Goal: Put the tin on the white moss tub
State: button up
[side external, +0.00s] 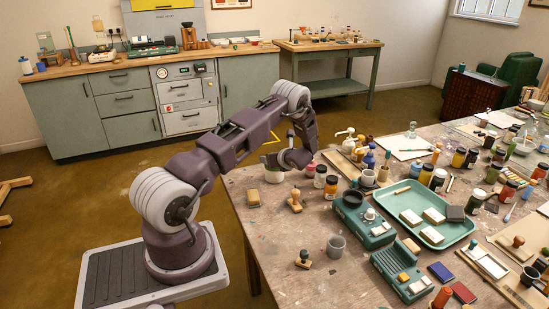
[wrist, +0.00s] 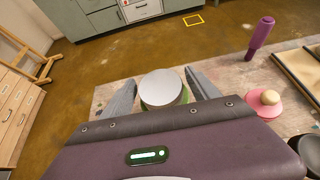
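A round thing with a pale grey-white top (wrist: 161,86) and green below it stands between the two fingers of my gripper (wrist: 160,80) in the wrist view. I cannot tell whether this is the tin, the white moss tub, or one on the other. It shows small in the side view (side external: 271,160), at the far left edge of the table and partly hidden by my gripper (side external: 284,160). The fingers are spread apart, one on each side of it. I cannot see clear contact. No other tin can be named for sure.
Jars crowd the right.

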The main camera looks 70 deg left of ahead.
jog(key=shift+r, duration=0.15)
jog(key=s+d+r+n+h, duration=0.25)
jog(key=d+r+n, duration=0.25)
jog(key=d+r, duration=0.65)
jog(key=s+d+r+n+h, duration=0.1)
jog(key=s+d+r+n, duration=0.3)
jog(key=d+r, duration=0.7)
jog(key=s+d+r+n+t+h, duration=0.2)
jog(key=s+d, duration=0.6)
jog(key=d, duration=0.5)
jog(key=s+d+r+n+t+h, duration=0.3)
jog(key=s+d+r+n+h, duration=0.2)
jog(key=d, duration=0.8)
jog(key=s+n+h, duration=0.1)
jog(key=s+n, duration=0.1)
jog(key=s, duration=0.1)
jog(key=shift+r+h, duration=0.15)
jog(key=shift+h, duration=0.2)
